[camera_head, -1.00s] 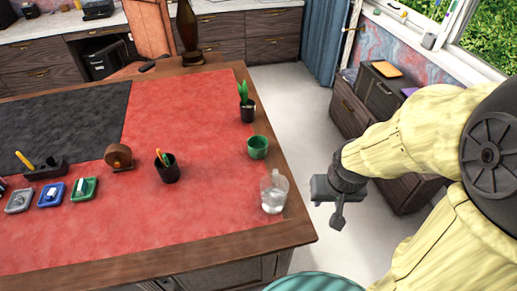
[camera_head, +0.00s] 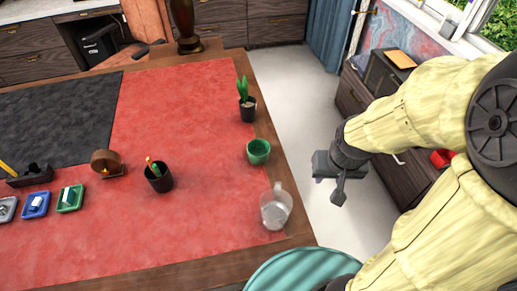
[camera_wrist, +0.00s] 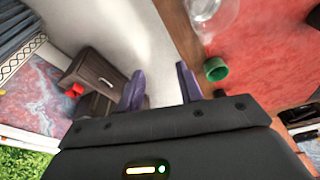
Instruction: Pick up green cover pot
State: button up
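The green cover pot (camera_head: 258,151) stands upright on the red desk top near its right edge. It sits between a potted plant (camera_head: 246,100) and a clear glass jug (camera_head: 275,208). In the wrist view the green pot (camera_wrist: 216,69) shows just beyond the right finger. My gripper (camera_head: 338,190) is off the desk's right side, over the floor, apart from the pot. In the wrist view the two purple fingers of my gripper (camera_wrist: 160,85) are spread wide with nothing between them.
A black pen cup (camera_head: 159,178), a brown round object (camera_head: 106,163) and small coloured trays (camera_head: 70,198) stand farther left. A dark bottle-shaped object (camera_head: 186,25) stands at the far edge. A dark wooden cabinet (camera_head: 355,95) stands right of the floor gap.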

jog(key=shift+s, duration=0.15)
